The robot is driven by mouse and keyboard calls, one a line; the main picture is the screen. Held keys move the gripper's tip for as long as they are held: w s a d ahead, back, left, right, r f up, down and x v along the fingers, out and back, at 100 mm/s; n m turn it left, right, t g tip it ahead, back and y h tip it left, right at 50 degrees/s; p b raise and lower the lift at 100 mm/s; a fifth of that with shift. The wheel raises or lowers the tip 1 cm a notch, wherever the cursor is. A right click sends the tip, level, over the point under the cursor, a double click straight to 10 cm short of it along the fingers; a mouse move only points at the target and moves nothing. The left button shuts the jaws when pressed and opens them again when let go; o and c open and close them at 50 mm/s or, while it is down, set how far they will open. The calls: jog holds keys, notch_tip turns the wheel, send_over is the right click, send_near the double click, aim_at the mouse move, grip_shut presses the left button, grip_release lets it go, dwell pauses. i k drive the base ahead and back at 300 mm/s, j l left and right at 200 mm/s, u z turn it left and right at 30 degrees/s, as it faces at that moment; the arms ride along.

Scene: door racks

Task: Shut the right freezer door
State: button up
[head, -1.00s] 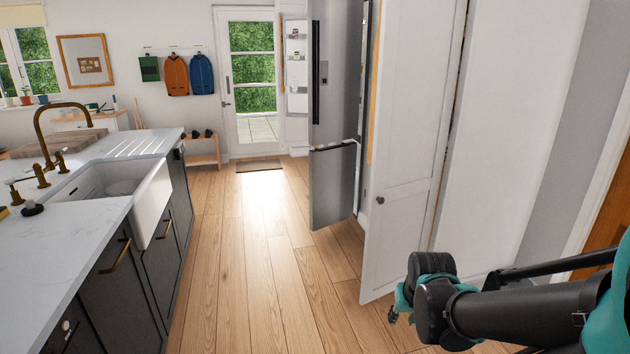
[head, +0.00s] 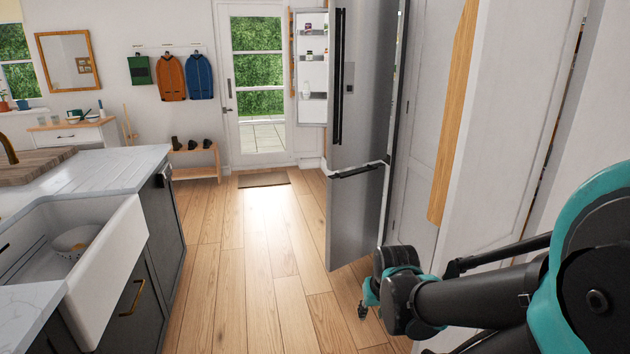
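The steel fridge-freezer stands right of centre in the head view. Its lower freezer door (head: 354,222), with a dark horizontal handle (head: 357,172) near its top, stands out into the aisle. A strip of its top edge shows, so it looks swung open; I cannot tell how far. The steel upper door (head: 362,100) with a long vertical handle is above it. My gripper (head: 366,301) has teal fingers and is low at the lower right, nearer to me than the freezer door and seemingly apart from it. Its fingertips are small and partly hidden by my wrist.
A far fridge door with filled shelves (head: 312,75) stands open. White tall cabinet fronts (head: 425,110) with a wooden edge are at right, close to my arm. The island with a white sink (head: 105,265) bounds the left. The wood floor (head: 245,260) between is clear.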

aim_at(354, 197)
jog(key=i+j+z, duration=0.25)
jog(key=i+j, duration=0.15)
jog(key=i+j+z, duration=0.2)
jog(key=i+j, duration=0.2)
jog(key=i+j+z, duration=0.25)
jog(key=j, duration=0.35)
jog(key=i+l, duration=0.15)
jog(key=i, duration=0.3)
jog(key=i+l+z, duration=0.1)
jog(key=i, duration=0.4)
jog(key=l, duration=0.1)
